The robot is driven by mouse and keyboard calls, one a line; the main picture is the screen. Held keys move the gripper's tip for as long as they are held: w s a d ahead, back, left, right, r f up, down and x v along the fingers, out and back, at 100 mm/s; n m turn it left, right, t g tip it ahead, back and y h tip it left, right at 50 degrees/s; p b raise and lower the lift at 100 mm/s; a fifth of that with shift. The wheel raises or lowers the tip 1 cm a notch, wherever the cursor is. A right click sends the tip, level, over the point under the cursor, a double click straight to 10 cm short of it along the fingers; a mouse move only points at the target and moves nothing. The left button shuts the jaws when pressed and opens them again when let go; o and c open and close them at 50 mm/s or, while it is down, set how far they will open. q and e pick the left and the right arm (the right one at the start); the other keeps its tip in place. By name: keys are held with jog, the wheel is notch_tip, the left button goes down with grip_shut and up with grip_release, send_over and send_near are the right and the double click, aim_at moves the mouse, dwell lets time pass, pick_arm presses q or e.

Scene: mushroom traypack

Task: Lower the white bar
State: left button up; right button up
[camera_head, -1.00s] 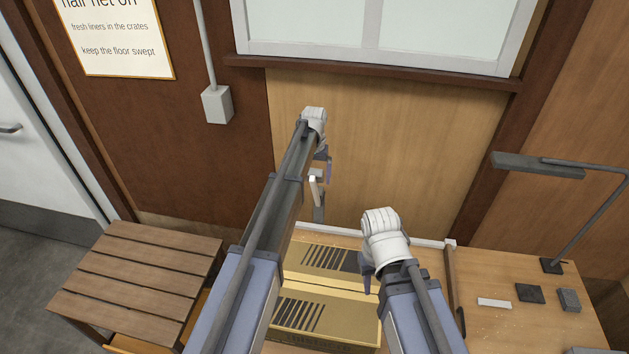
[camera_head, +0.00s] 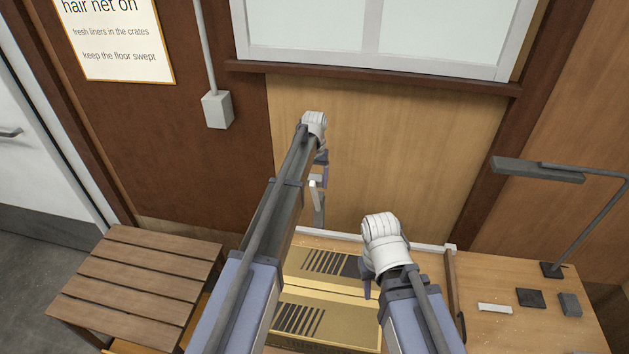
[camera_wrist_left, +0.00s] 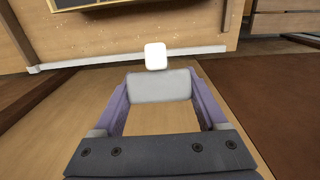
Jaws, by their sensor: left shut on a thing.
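My left gripper (camera_head: 319,190) is raised in front of the wood panel, above the back of the table. In the left wrist view, its two purple fingers (camera_wrist_left: 160,103) are shut on a pale block, which I take to be the white bar (camera_wrist_left: 160,86). A brighter white square end shows just beyond it. In the head view the white bar (camera_head: 316,181) is small and partly hidden by the gripper. My right gripper (camera_head: 367,286) hangs over the right side of the yellow box; its jaw opening is hidden.
A yellow box (camera_head: 345,300) with dark slots lies below the arms. A white rail (camera_head: 432,246) runs along the table's back edge. A small white strip (camera_head: 495,308), dark blocks (camera_head: 530,297) and a lamp (camera_head: 540,170) stand at right. A slatted wooden stand (camera_head: 140,275) is at left.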

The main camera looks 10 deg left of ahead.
pick_arm(q)
grip_shut()
